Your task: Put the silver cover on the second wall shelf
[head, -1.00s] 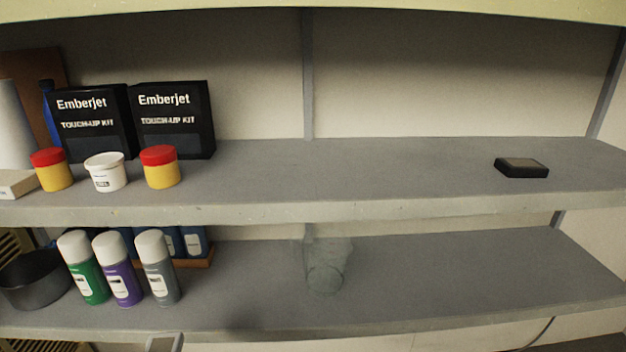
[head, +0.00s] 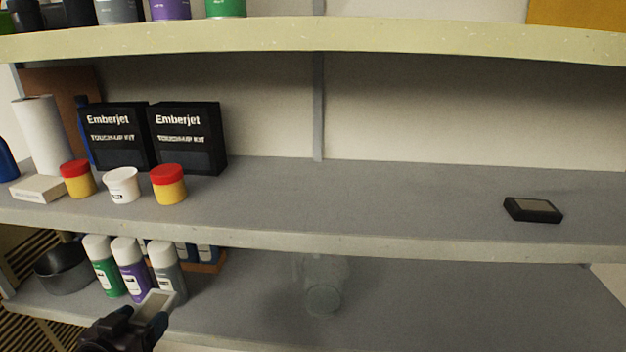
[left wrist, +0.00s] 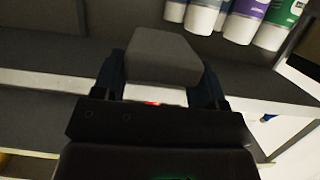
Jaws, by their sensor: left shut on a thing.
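My left gripper (head: 139,315) is at the lower left of the head view, in front of the lower shelf's edge. It is shut on a small flat silver cover (head: 155,305), a grey rounded block that also shows between the fingers in the left wrist view (left wrist: 165,58). The middle shelf (head: 370,190) has a wide bare stretch. The lower shelf (head: 420,300) lies beneath it, and a yellowish upper shelf (head: 400,42) is above. Which of these counts as second cannot be told from the frames. My right gripper is not in view.
Black touch-up kit boxes (head: 187,138), small tubs (head: 122,185) and a paper roll (head: 42,135) fill the middle shelf's left. A dark device (head: 533,209) lies at its right. Spray cans (head: 130,268), a dark bowl (head: 63,268) and a clear jar (head: 323,290) stand below.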

